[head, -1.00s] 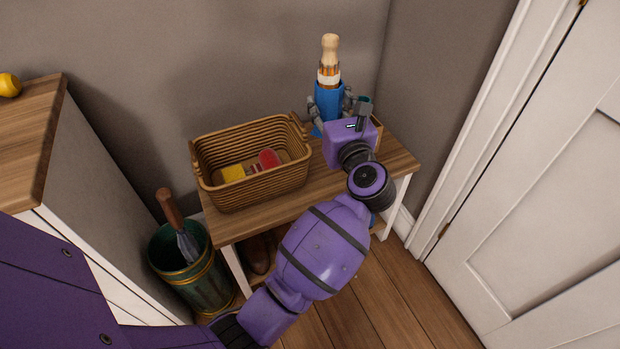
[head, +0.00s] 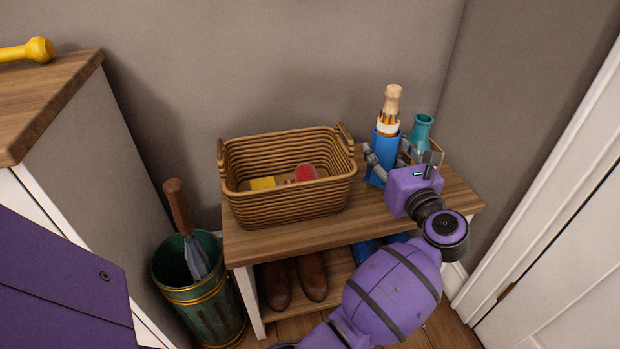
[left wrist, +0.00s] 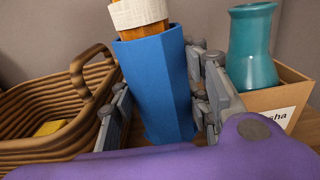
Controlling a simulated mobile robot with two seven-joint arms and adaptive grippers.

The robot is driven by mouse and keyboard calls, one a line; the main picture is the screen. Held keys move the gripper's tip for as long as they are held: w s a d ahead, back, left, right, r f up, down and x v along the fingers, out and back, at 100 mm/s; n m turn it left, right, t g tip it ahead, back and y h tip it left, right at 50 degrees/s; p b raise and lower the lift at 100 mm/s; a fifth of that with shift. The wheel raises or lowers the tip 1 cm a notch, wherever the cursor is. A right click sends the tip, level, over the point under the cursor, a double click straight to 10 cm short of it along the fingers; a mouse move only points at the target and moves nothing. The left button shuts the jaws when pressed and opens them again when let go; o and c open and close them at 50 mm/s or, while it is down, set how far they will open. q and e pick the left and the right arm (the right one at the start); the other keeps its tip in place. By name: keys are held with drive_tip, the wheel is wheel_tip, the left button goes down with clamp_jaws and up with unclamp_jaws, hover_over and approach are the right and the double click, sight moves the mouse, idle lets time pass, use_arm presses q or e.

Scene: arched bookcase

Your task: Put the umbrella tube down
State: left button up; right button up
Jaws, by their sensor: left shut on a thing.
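The umbrella tube (head: 384,145) is blue and faceted, with a wooden-handled thing with a pale band (head: 391,103) standing in its top. It is nearly upright at the right part of the wooden bench, beside the basket. My left gripper (head: 388,160) is shut on the tube, with a finger on each side. The left wrist view also shows the tube (left wrist: 157,85) between the fingers (left wrist: 160,105). Its base looks at or very near the bench top; I cannot tell if it touches. My right gripper is not in view.
A wicker basket (head: 290,206) with a yellow and a red thing stands on the bench (head: 300,238), left of the tube. A teal vase (head: 421,135) and a cardboard box (left wrist: 292,97) are close on the right. Shoes (head: 312,277) sit below. A green umbrella stand (head: 205,305) is at left.

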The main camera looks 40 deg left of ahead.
use_arm(q)
drive_tip(key=shift+d+f+b, duration=0.1)
drive_tip(key=shift+f+b, duration=0.8)
drive_tip(key=shift+f, duration=1.15)
drive_tip(key=shift+f, duration=0.25)
drive_tip(key=o, duration=1.1)
